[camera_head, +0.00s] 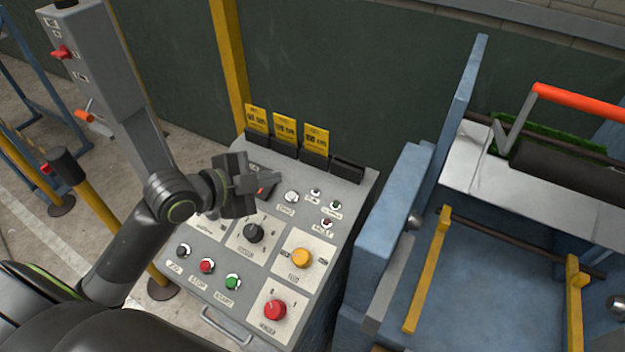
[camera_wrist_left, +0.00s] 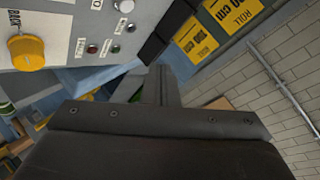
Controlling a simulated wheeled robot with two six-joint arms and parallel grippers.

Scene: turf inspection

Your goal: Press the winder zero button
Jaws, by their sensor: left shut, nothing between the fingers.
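The control panel (camera_head: 222,262) stands in the middle of the head view. A white round button (camera_head: 292,197), with a small label below it that seems to read ZERO, sits on its upper part. A white button (camera_wrist_left: 126,5) also shows at the top edge of the left wrist view. The red winder knob (camera_head: 275,310) is at the panel's lower right. My left gripper (camera_head: 262,184) is shut and empty, over the upper left of the panel, left of the white button and apart from it. Its shut fingers (camera_wrist_left: 160,85) show in the left wrist view. My right gripper is out of view.
Small lamps (camera_head: 336,205) sit right of the white button. A black knob (camera_head: 253,233) and yellow knob (camera_head: 301,258) are below. Yellow cards (camera_head: 285,129) stand in black holders along the panel's back edge. A blue machine frame (camera_head: 400,210) stands close on the right.

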